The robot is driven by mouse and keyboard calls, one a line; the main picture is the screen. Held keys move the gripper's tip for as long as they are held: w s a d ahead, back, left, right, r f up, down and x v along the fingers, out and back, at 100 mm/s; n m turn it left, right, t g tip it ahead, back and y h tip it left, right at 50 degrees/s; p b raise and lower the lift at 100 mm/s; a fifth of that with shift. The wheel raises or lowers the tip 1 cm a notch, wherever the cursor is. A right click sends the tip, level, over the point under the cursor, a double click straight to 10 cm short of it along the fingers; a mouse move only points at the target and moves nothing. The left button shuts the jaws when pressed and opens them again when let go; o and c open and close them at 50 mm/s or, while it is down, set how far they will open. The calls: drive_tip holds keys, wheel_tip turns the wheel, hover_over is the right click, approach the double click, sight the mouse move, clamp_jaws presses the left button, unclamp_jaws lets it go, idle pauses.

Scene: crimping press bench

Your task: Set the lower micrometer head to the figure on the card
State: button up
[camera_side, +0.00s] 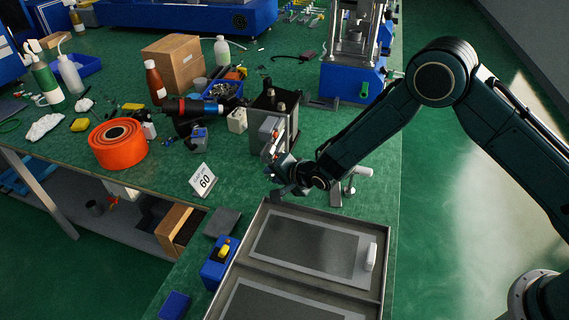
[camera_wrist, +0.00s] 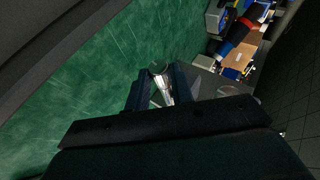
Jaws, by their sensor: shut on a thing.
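The white card (camera_side: 203,181) stands tilted on the bench at the left of my gripper and reads 60 in large figures, with smaller print too small to read. The dark press block (camera_side: 274,112) with posts on top stands behind my gripper. My gripper (camera_side: 285,174) is low at its front, and the lower micrometer head is largely hidden there. In the wrist view, my gripper's two fingers (camera_wrist: 160,90) are closed around a silver cylinder, which looks like the lower micrometer head (camera_wrist: 161,82). Its scale marks are too small to read.
A grey tray (camera_side: 262,262) with flat panels lies in front of my gripper. A blue box with a yellow switch (camera_side: 222,252) is at its left. An orange roll (camera_side: 118,143) and bottles stand farther left. Green bench top around the card is clear.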

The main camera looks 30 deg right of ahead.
drive_tip(key=o, duration=0.9)
drive_tip(key=shift+s+r, duration=0.1)
drive_tip(key=shift+s, duration=0.05)
drive_tip(key=shift+v, duration=2.85)
